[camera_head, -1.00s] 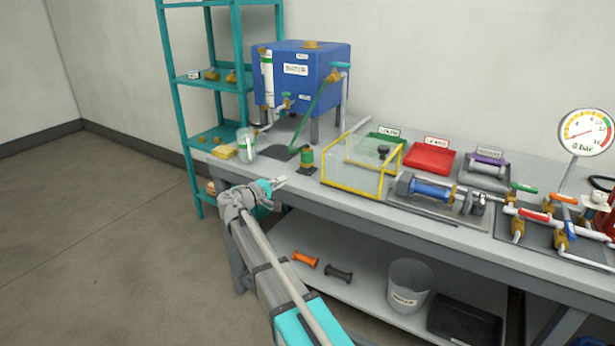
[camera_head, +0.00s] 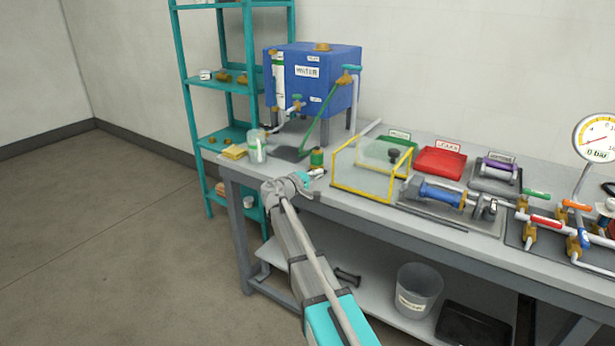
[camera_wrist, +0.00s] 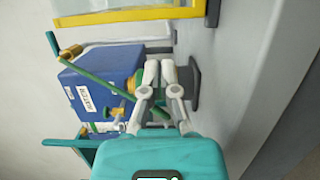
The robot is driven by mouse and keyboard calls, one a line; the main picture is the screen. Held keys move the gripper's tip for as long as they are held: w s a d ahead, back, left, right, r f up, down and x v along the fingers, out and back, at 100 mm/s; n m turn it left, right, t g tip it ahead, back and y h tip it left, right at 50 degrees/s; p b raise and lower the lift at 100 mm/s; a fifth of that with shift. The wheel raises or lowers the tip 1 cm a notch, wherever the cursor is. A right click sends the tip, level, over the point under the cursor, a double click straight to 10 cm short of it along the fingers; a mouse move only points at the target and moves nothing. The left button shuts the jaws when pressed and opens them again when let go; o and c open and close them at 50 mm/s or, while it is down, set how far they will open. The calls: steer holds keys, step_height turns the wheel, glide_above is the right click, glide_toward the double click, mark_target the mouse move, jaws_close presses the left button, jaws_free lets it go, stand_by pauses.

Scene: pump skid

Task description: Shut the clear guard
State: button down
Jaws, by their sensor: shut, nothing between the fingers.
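The clear guard (camera_head: 362,180) is a see-through box with yellow edges on the bench. It stands left of the blue-bodied pump unit (camera_head: 440,193), which is uncovered. In the wrist view the guard's yellow edge (camera_wrist: 130,14) crosses the top. My gripper (camera_head: 318,174) is at the bench's front edge, left of the guard and apart from it. In the wrist view my gripper (camera_wrist: 160,68) has its fingers together, with nothing held. A small green-and-brass part (camera_head: 316,158) stands just behind the fingertips.
A blue water tank (camera_head: 310,85) stands behind on legs. A clear beaker (camera_head: 257,147) and a yellow sponge (camera_head: 234,152) are to the left. A red tray (camera_head: 440,162) is behind the pump unit. Valves and pipes (camera_head: 550,222) fill the right. A bucket (camera_head: 416,290) is on the lower shelf.

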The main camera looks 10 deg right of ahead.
steer(key=shift+s+d, duration=0.85)
steer(key=shift+s, duration=0.15)
